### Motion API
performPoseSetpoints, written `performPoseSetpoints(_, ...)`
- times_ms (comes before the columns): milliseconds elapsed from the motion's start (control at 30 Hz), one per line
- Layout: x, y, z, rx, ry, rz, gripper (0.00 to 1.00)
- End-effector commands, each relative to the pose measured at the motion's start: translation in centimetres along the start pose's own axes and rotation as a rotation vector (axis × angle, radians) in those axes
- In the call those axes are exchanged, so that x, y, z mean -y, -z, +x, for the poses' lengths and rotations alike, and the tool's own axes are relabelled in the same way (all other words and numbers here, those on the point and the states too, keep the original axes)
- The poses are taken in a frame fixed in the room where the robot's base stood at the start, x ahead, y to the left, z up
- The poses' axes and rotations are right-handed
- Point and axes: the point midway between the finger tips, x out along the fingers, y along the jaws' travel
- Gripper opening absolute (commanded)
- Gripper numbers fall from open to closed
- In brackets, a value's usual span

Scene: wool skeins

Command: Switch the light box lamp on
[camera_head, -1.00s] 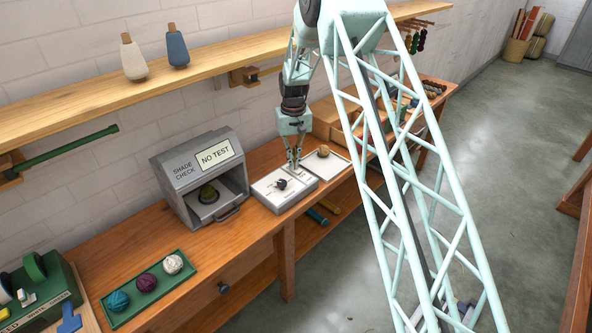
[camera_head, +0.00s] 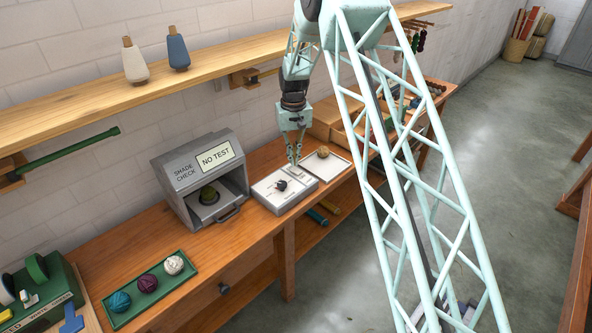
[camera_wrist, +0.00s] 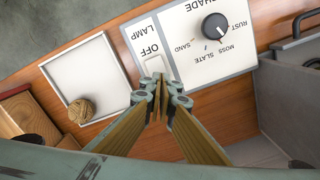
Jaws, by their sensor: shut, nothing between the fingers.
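The grey light box (camera_head: 172,172) labelled SHADE CHECK stands on the bench. In the wrist view, the control box (camera_wrist: 240,58) shows upside down, with a pale lamp switch (camera_wrist: 155,65) beside the words LAMP and OFF, and a black shade dial (camera_wrist: 215,27). My gripper (camera_head: 294,162) is shut and empty over the control box. In the wrist view its fingertips (camera_wrist: 158,88) are close to the switch; contact cannot be told.
A white tray (camera_head: 340,168) with a tan ball (camera_head: 323,152) lies right of the control box. A green tray (camera_head: 185,283) holds three yarn balls at front left. A wooden shelf (camera_head: 100,98) runs along the wall behind. Bare bench lies before the light box.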

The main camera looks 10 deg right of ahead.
Motion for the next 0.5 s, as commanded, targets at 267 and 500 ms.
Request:
performPoseSetpoints(267,0.0,0.0,-1.5,-0.001,0.000,0.000,0.00)
performPoseSetpoints(500,0.0,0.1,-2.7,-0.002,0.000,0.000,0.00)
